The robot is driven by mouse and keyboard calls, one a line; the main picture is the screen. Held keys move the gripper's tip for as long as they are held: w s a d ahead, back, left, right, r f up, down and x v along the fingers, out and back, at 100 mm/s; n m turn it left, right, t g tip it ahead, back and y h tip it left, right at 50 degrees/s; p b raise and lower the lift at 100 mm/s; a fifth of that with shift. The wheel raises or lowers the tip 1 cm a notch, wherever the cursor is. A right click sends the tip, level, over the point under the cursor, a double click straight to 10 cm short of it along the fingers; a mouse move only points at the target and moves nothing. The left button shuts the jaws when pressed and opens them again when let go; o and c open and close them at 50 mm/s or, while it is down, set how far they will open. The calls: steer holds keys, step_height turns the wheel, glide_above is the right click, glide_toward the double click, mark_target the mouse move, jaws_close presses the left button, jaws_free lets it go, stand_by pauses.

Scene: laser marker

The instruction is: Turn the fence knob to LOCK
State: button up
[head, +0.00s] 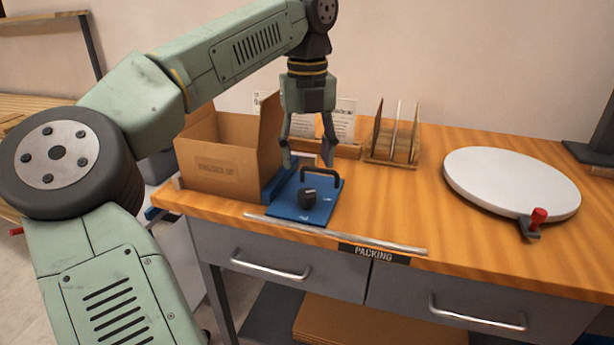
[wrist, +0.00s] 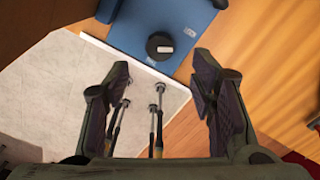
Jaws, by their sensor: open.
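The fence knob (head: 308,197) is a black knob on a blue plate (head: 318,215) near the front edge of the bench. In the wrist view the knob (wrist: 160,45) is round and dark with a short white mark on its right part. Small white markings on the plate are too small to read. My gripper (head: 308,160) is open and empty, pointing down above the plate's back part in the head view. In the wrist view its fingertips (wrist: 162,64) are apart, with the knob beyond them.
An open cardboard box (head: 225,165) stands close on the left. A wooden rack (head: 394,145) is behind to the right. A white round turntable (head: 512,182) with a red knob (head: 539,215) is farther right. A metal strip (head: 335,233) runs along the front edge.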

steer(key=shift+r, duration=2.05)
